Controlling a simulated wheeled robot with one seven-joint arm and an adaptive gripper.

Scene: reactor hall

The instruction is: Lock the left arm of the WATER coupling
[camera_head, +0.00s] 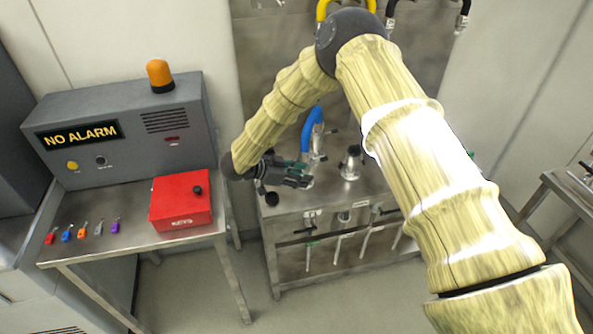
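A blue hose (311,125) runs down to a metal coupling (316,154) on the steel bench; this may be the WATER coupling, but no label on it is readable. My gripper (300,178), dark with green parts, is at the coupling's front left, low over the bench top. It overlaps the coupling's base and hides its left side, so the left arm and its position do not show. I cannot tell whether the fingers touch anything or how far apart they are.
A second dark-capped fitting (350,162) stands to the right on the steel bench (335,197). Valves and pipes hang below its front edge. At left, a table (135,240) holds a red KEYS box (181,200), several coloured keys and a grey NO ALARM console (125,130).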

